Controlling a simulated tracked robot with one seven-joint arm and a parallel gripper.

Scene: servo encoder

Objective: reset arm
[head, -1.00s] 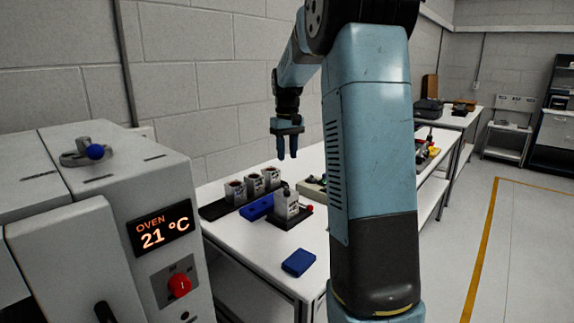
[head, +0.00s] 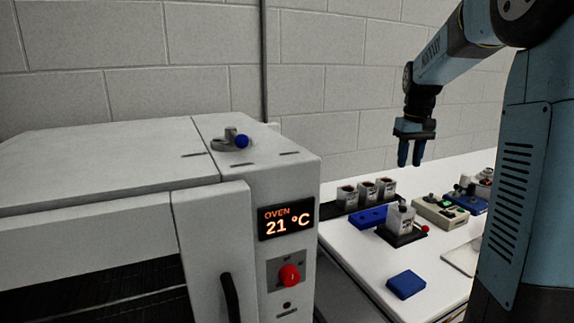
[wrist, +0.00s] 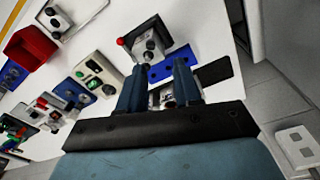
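My gripper (head: 411,152) hangs from my blue arm above the white table, fingers pointing down. In the wrist view my gripper (wrist: 158,85) has its two blue fingers apart, with nothing held between them.
A large white oven (head: 245,190) reading 21 °C stands at the left, close to the table (head: 350,255). A blue pad (head: 406,284) lies near the table's front edge. A beige box (head: 440,212) sits farther right. A red bin (wrist: 28,45) shows in the wrist view.

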